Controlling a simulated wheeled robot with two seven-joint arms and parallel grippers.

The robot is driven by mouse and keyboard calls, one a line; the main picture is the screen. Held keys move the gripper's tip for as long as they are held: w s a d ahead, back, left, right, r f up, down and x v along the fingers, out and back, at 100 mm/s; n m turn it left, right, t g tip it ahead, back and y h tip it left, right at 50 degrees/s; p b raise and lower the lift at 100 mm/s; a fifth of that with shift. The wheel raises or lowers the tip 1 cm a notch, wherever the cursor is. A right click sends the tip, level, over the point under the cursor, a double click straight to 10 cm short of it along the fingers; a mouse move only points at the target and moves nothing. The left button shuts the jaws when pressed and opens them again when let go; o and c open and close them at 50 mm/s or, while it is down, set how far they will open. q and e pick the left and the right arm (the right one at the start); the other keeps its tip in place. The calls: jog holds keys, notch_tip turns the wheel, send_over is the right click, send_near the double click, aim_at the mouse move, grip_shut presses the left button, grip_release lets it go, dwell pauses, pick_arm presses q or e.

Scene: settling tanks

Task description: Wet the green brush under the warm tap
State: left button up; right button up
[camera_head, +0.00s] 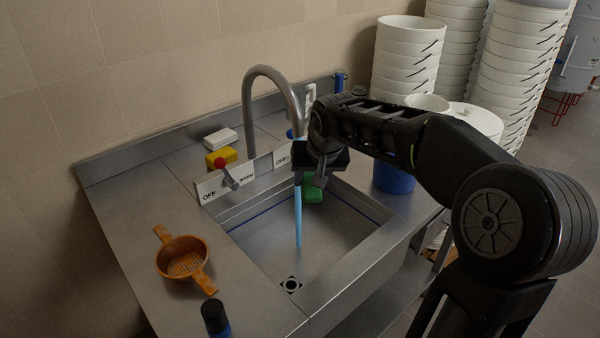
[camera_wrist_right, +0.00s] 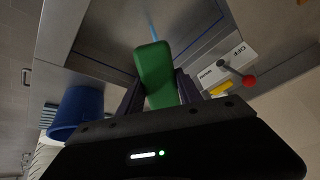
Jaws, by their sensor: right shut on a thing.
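My right gripper (camera_head: 318,176) is over the sink (camera_head: 345,228), shut on the green brush (camera_head: 312,190). In the right wrist view the green brush (camera_wrist_right: 155,72) sticks out between the two dark fingers (camera_wrist_right: 158,95). The bristles are not clear to see. The tap (camera_head: 262,72) curves over the sink, and a blue stream of water (camera_head: 298,215) runs down toward the drain. The stream passes close to the brush; I cannot tell whether it touches it. A red-knobbed lever (camera_head: 226,172) stands on a panel marked OFF and WARM. My left gripper is not in view.
An orange strainer (camera_head: 184,262) and a dark bottle (camera_head: 215,318) stand on the left counter. A yellow sponge (camera_head: 221,157) and a white block (camera_head: 221,138) lie behind the lever panel. A blue container (camera_head: 392,178) and stacked white buckets (camera_head: 405,60) stand at the right.

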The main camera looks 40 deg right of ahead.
aim_at(318, 190)
jog(key=shift+s+a+b, duration=0.15)
jog(key=shift+s+b, duration=0.15)
jog(key=shift+s, duration=0.55)
jog(key=shift+s+a+b, duration=0.1)
jog(key=shift+s+b, duration=0.15)
jog(key=shift+s, duration=0.6)
jog(key=s+r+p, duration=0.1)
jog(key=s+r, duration=0.3)
jog(key=shift+s+a, duration=0.4)
dwell(0.4)
dwell(0.4)
